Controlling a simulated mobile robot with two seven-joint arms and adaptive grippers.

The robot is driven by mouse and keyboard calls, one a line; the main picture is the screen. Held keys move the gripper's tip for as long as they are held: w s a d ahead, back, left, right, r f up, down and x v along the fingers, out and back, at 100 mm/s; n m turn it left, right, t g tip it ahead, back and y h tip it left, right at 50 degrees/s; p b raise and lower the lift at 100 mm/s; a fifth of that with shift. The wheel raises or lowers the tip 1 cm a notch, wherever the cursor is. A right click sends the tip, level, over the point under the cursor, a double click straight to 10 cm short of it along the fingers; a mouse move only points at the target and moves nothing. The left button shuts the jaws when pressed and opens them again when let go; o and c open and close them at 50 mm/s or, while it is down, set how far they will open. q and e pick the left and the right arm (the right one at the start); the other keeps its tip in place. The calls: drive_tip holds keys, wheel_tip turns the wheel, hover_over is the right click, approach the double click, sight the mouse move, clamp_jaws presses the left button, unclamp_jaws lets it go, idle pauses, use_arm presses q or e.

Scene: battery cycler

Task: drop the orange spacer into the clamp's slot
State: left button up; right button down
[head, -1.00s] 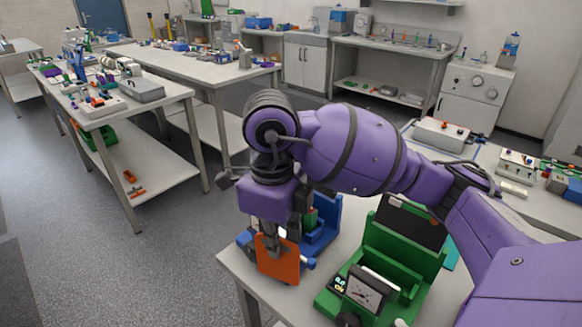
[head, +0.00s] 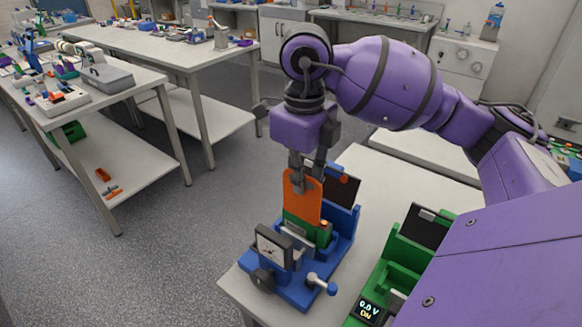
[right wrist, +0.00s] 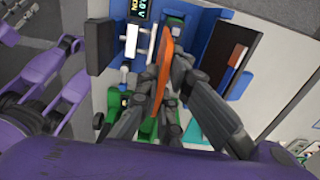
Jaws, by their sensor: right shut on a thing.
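My right gripper (head: 306,178) is shut on the orange spacer (head: 302,200), a thin flat plate held upright. The spacer hangs over the blue fixture with the clamp (head: 318,282), its lower edge near a green block (head: 300,226) and grey metal jaws (head: 296,244). I cannot tell whether its lower edge is inside the slot or just above it. In the right wrist view the spacer (right wrist: 165,68) stands edge-on between the fingers (right wrist: 166,90), over the blue fixture (right wrist: 205,40). My left gripper is not in view.
The white tabletop (head: 368,188) behind is clear. Other benches stand farther left.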

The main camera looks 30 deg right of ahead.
sight(302, 219)
drive_tip(key=shift+s+f, duration=0.4)
drive_tip(key=shift+f, duration=0.2)
wheel_tip(302, 219, down, 3)
drive_tip(key=shift+w+r+b, duration=0.1)
drive_tip(key=shift+r+b, duration=0.1)
drive_tip(key=shift+b, duration=0.55)
drive_tip(key=shift+f, duration=0.5)
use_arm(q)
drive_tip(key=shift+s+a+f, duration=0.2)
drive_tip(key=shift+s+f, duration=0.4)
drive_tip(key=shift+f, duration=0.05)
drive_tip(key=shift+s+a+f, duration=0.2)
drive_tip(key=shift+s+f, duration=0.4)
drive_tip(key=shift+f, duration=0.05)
